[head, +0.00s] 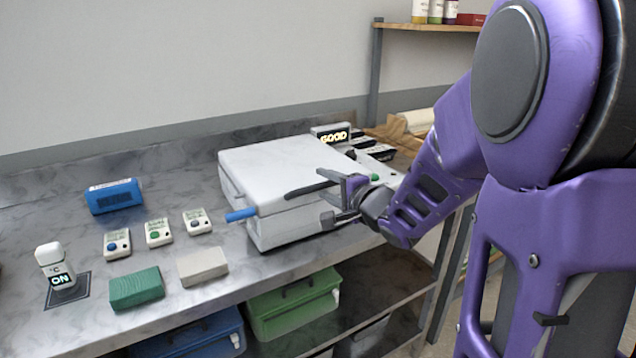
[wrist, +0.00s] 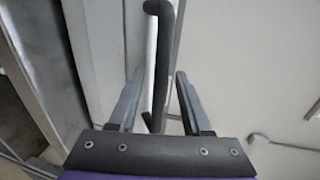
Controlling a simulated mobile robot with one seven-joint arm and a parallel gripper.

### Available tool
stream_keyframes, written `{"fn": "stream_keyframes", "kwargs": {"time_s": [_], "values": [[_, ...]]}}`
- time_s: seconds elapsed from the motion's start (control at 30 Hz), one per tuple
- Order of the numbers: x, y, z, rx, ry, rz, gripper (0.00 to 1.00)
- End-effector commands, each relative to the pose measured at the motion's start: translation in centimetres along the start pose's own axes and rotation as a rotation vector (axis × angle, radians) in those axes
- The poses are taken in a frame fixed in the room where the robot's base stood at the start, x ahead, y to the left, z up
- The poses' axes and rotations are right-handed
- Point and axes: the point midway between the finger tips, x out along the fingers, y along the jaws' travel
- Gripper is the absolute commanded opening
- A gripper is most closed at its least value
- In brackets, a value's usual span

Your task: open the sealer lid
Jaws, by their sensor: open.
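The sealer (head: 280,165) is a white box on the steel bench, its lid down on its base. A dark bar handle (head: 309,189) runs along the front of the lid. A blue-tipped lever (head: 242,214) sticks out at the sealer's front left corner. My gripper (head: 329,198) is at the sealer's front right, its fingers open, one above the other, near the handle. In the wrist view the dark handle (wrist: 163,50) passes between the two open fingers (wrist: 160,80) with gaps showing on both sides. Part of the sealer's right front is hidden behind my gripper.
To the left are a blue device (head: 114,196), small button boxes (head: 159,232), a green block (head: 137,288), a grey block (head: 203,267) and an "ON" device (head: 55,266). Bins (head: 294,303) sit on the shelf below.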

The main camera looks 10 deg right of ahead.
Motion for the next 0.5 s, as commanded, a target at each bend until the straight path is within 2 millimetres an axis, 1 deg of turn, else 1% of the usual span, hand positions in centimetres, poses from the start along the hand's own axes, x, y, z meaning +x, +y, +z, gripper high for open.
{"fn": "stream_keyframes", "kwargs": {"time_s": [0.47,0.5], "values": [[-0.17,0.14,-0.19,0.000,0.001,0.000,0.49],[-0.16,0.15,-0.19,0.000,0.001,0.000,0.45]]}}
